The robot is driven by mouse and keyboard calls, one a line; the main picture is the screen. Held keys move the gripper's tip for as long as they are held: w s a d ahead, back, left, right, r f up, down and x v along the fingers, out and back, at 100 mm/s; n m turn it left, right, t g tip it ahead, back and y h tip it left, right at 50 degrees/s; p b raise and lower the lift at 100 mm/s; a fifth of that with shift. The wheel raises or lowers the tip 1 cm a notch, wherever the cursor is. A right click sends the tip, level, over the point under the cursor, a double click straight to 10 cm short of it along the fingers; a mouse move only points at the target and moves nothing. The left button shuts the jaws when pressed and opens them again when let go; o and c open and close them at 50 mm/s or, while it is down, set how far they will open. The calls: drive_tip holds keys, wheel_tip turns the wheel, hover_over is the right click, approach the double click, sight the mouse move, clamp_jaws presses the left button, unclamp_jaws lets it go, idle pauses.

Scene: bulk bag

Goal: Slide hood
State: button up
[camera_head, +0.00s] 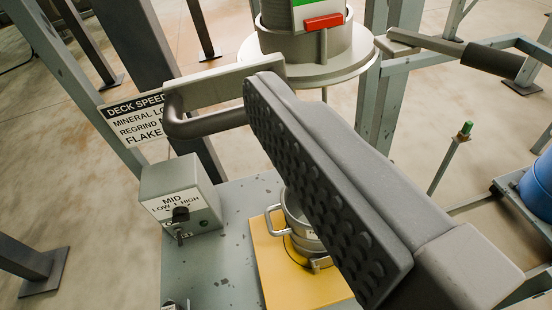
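The hood is a grey round body with a wide flange (350,62) at top centre, with a green and white label and a red block (324,22) on it. A grey looped handle (206,124) sticks out to the left of the hood. One finger of my gripper (264,90) crosses the middle of the view, its tip overlapping the handle's right end. I cannot tell if they touch. Its studded pad shows bare, so my gripper looks open. The other finger is not in view. Below, a small metal pot (298,232) stands on a yellow plate (283,276), partly hidden by the finger.
A grey control box (180,195) marked MID, LOW and HIGH sits on a grey deck (225,262). A sign (135,118) reads DECK SPEED. Grey frame posts stand around. A second bar handle (490,58) is at upper right. A blue drum (538,185) stands at right.

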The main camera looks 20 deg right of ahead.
sight(229, 127)
drive_tip(key=s+d+f+h+p, duration=0.1)
drive_tip(key=s+d+f+h, duration=0.2)
drive_tip(key=f, duration=0.4)
drive_tip(key=x, duration=1.3)
drive_tip(key=shift+w+d+r, duration=0.1)
drive_tip(key=shift+w+r, duration=0.05)
drive_tip(key=shift+w, duration=0.15)
drive_tip(key=c, duration=1)
drive_tip(key=shift+c, duration=0.8)
wheel_tip(229, 127, down, 27)
drive_tip(key=b, duration=0.4)
drive_tip(key=shift+a+f, duration=0.2)
drive_tip(key=shift+a, duration=0.05)
